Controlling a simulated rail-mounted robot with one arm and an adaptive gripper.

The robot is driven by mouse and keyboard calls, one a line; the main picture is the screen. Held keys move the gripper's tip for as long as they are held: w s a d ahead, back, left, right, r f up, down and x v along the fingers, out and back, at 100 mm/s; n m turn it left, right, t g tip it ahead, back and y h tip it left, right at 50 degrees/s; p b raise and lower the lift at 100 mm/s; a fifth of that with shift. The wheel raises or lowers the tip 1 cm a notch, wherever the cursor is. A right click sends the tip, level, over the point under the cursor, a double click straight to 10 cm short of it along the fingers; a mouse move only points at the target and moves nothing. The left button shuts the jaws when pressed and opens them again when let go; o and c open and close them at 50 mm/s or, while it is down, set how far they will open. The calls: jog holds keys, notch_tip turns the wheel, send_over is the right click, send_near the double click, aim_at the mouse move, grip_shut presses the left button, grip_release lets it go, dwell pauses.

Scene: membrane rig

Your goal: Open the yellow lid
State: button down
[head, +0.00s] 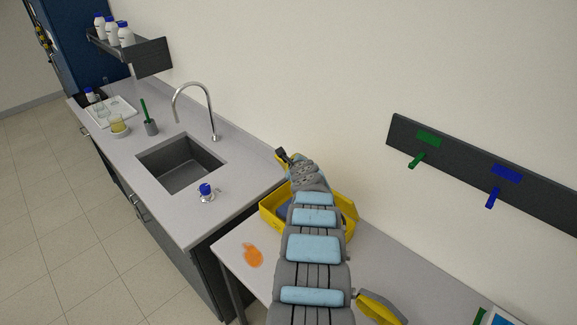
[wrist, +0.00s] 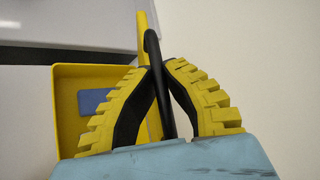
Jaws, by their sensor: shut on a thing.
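A yellow box (head: 270,222) stands on the low table beside the sink counter, partly hidden behind my arm. Its top is open, and the wrist view shows its inside (wrist: 68,110). The yellow lid (wrist: 143,35) appears in the wrist view as a narrow strip, nearly edge-on and raised at the box's right side. A black handle (wrist: 152,45) runs beside the lid. My gripper (wrist: 160,68) is shut on this handle, its yellow-and-black fingers on either side. In the head view, my gripper (head: 287,157) is above the box's far side; its grip is too small to make out there.
A blue item (wrist: 93,100) lies in the box. An orange item (head: 253,256) lies on the table front. The sink (head: 182,162), faucet (head: 211,105) and blue-capped bottle (head: 207,191) are on the left counter. A wall rail (head: 455,165) with green and blue hooks hangs right.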

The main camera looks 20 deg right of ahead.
jog(key=shift+d, duration=0.1)
dwell(0.4)
jog(key=c, duration=1.1)
grip_release()
jog(key=shift+r, duration=0.2)
jog(key=shift+s+r, duration=0.2)
jog(key=shift+s, duration=0.35)
jog(key=shift+v, duration=3.1)
